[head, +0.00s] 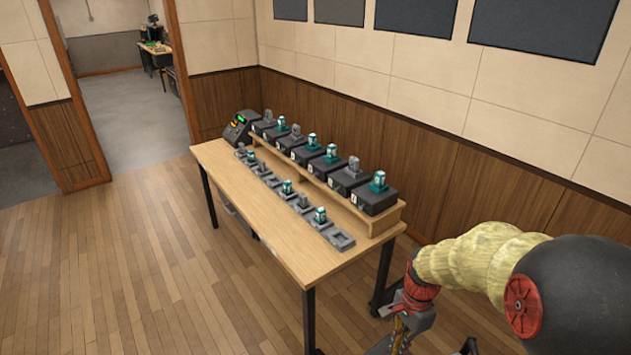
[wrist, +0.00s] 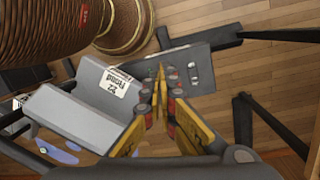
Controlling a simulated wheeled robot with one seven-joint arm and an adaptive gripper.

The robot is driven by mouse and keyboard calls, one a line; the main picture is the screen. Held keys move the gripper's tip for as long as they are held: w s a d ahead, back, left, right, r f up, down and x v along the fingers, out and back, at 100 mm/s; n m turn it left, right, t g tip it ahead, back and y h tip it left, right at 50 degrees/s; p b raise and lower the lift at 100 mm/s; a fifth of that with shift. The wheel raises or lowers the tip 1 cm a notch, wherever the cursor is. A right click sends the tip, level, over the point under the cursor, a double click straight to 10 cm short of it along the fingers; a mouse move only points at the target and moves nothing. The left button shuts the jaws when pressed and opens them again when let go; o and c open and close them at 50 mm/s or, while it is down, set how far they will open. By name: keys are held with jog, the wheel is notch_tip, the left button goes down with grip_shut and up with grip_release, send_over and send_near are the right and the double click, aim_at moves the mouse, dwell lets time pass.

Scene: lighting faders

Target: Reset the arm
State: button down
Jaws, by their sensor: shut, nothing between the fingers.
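My gripper (wrist: 160,78) is shut and empty, its yellow fingers together in the wrist view. In the head view my arm hangs folded at the lower right, off the table's near right end. The gripper is low at the bottom edge there, partly cut off and clear of the table. The wooden table (head: 250,212) carries a row of dark boxes (head: 373,201) on a raised shelf, topped with teal or grey pieces. In front is a row of grey holders (head: 342,239), some bearing similar teal and grey pieces; the nearest holder looks empty.
A dark device with a green display (head: 241,120) stands at the table's far left end. A panelled wall runs behind the table. Wooden floor (head: 150,270) is open at the left, and a doorway leads to another room. Dark table legs stand close to my arm.

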jog(key=s+r+n+t, duration=0.2)
jog(key=s+r+n, duration=0.2)
jog(key=r, duration=0.4)
jog(key=s+a+r+n+t, duration=0.1)
jog(key=s+r+n+t, duration=0.1)
jog(key=s+r+n, duration=0.3)
jog(key=s+a+r+n+t, duration=0.1)
jog(key=s+r+n+t, duration=0.2)
jog(key=r, duration=0.8)
jog(key=s+n, duration=0.1)
jog(key=s, duration=0.1)
jog(key=shift+s+a+r+h, duration=0.2)
jog(key=shift+s+r+h, duration=0.1)
jog(key=shift+s+h, duration=0.1)
